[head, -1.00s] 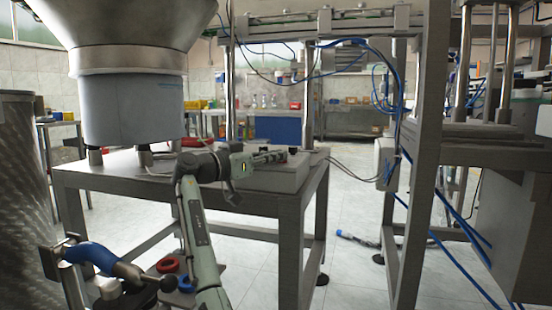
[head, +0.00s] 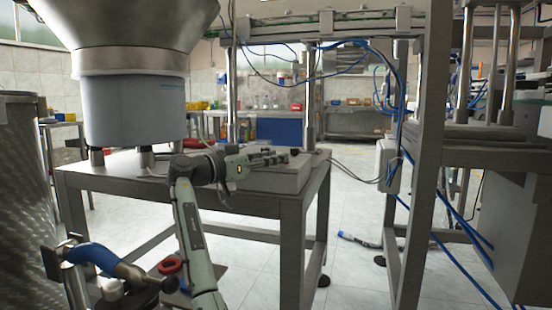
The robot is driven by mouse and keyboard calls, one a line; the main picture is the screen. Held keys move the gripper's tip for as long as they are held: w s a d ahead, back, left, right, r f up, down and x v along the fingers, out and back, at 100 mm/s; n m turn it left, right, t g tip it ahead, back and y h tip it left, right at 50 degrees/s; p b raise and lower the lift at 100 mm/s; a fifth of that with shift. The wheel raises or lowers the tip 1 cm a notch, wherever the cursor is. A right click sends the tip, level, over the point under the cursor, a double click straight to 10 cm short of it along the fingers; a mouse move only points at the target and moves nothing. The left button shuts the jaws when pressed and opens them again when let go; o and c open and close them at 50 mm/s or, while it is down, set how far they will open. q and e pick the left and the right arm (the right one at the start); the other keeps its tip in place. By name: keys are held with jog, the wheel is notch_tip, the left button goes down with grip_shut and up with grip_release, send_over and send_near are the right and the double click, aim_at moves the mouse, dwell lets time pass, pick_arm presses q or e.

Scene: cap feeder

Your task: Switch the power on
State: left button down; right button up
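A light grey control box (head: 277,180) sits on the right part of the metal table. Small dark knobs or buttons show along its top, one (head: 294,151) near its far right corner. Which of them is the power switch is too small to tell.
A large bowl feeder (head: 135,105) stands on the table (head: 110,180) at left. Blue curved piping (head: 95,255) and a red ring (head: 170,266) are at lower left. A metal frame post (head: 420,180) with blue hoses stands to the right.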

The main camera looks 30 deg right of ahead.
jog(key=s+a, duration=0.1)
jog(key=a, duration=0.9)
jog(key=shift+s+a, duration=0.3)
jog(key=shift+s, duration=0.1)
jog(key=shift+d, duration=0.1)
